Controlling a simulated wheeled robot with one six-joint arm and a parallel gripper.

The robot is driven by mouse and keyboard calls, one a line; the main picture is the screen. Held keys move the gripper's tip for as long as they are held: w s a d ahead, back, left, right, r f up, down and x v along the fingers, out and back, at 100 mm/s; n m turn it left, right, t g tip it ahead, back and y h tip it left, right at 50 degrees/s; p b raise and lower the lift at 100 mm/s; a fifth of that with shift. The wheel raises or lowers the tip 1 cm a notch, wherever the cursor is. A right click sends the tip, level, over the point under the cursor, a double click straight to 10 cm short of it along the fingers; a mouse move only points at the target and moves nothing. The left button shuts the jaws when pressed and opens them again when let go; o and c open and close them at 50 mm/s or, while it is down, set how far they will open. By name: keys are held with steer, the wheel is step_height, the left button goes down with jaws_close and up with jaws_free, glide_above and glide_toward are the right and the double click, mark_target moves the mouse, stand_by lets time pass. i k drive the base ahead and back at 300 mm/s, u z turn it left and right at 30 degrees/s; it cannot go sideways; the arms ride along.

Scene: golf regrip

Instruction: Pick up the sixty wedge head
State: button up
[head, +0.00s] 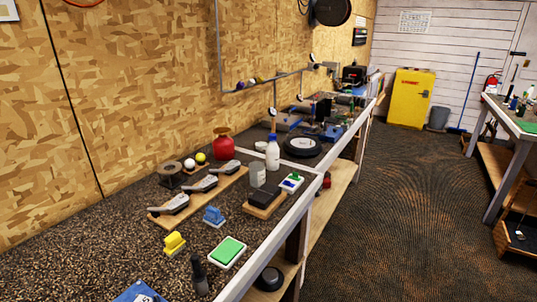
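Three grey club heads with dark hosels lie in a row on a long wooden board on the speckled bench, in the head view. One is the near club head (171,205), one the middle club head (201,185) and one the far club head (226,169). Their markings are too small to read, so I cannot tell which is the sixty wedge. They lie apart from each other. My gripper is not in view.
Aisle floor is clear.

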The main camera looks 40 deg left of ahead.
mark_target(233, 166)
steer(key=u, duration=0.15)
steer(key=i, duration=1.65)
steer(key=u, duration=1.1)
steer(key=i, duration=0.9)
steer(key=u, duration=1.5)
steer(key=i, duration=0.5)
steer(key=u, duration=0.3)
